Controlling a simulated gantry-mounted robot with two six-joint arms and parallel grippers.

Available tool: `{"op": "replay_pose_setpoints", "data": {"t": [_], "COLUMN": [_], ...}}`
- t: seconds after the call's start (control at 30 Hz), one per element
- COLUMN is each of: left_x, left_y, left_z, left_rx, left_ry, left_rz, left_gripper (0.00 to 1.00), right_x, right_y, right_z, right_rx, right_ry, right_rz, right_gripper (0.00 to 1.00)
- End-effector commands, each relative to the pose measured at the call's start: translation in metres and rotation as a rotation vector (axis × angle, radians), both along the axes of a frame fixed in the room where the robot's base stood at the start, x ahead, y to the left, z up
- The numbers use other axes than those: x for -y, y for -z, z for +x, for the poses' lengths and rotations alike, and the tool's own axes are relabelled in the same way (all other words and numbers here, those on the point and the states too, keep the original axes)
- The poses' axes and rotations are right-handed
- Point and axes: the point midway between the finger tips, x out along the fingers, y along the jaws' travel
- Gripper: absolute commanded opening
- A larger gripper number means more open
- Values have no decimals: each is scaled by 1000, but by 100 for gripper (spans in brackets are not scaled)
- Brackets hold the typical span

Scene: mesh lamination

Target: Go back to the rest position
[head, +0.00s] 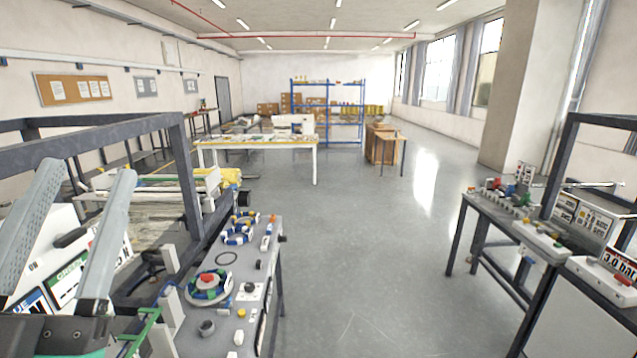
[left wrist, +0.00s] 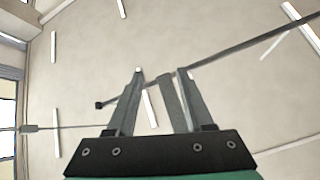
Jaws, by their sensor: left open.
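My left gripper (head: 90,183) rises at the left edge of the head view, its two grey fingers pointing up and apart. In the left wrist view the gripper (left wrist: 157,72) is open, with nothing between its fingers, and only the ceiling and some thin bars show behind it. It touches no object that I can see. My right gripper is not in view.
A grey bench (head: 228,272) with knobs and coiled rings stands right of the left gripper. A dark frame (head: 187,180) rises behind it. A signed panel (head: 75,270) is close behind the fingers. A control table (head: 510,222) stands right. The middle floor (head: 375,260) is clear.

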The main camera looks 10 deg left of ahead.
Motion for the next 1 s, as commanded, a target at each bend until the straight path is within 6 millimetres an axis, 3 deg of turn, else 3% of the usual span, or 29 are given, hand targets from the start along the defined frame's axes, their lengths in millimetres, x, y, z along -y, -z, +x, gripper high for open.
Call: {"op": "replay_pose_setpoints", "data": {"t": [0.03,0.1,0.13,0.2,0.6,0.77,1.0], "left_x": [17,41,42,41,40,40,40], "left_y": [-21,-24,-23,-71,-234,-259,-256], "left_z": [-18,-28,-26,-26,-24,-24,-24], "left_rx": [80,109,109,108,104,103,102], "left_ry": [163,440,503,495,487,486,486], "left_rz": [-61,-181,-238,-239,-237,-236,-236], "left_gripper": [52,52,52,52,52,52,52], "right_x": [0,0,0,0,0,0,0], "right_y": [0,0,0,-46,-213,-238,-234], "right_z": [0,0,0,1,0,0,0], "right_rx": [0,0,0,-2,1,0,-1], "right_ry": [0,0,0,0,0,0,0], "right_rz": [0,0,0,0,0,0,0], "right_gripper": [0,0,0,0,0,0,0]}}
